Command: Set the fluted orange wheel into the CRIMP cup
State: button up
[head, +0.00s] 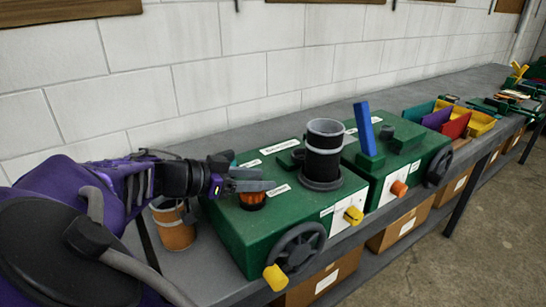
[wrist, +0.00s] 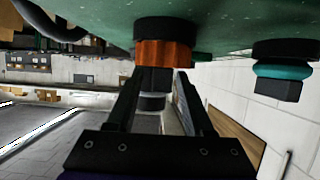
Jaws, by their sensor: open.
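The fluted orange wheel (head: 252,197) is upright on the left green machine's top (head: 227,222). In the wrist view the orange wheel (wrist: 163,53) sits on or in a black round cup (wrist: 167,28), with a dark square stub on its other side. My gripper (head: 262,183) is just above the wheel. In the wrist view my gripper (wrist: 157,83) is open, with one finger on each side of the stub; contact is not clear. Part of the wheel is hidden by the fingers in the head view. The small labels are too blurred to read, so I cannot tell which cup is CRIMP.
A teal knob with a black stub (wrist: 283,70) stands near the wheel. A tall black cylinder with a grey rim (head: 324,150) stands right of my gripper. A blue upright bar (head: 365,130) is farther right. A copper-coloured can (head: 173,226) stands left of the machine.

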jog(key=v, duration=1)
jog(key=shift+p, duration=0.3)
jog(key=shift+s+a, duration=0.1)
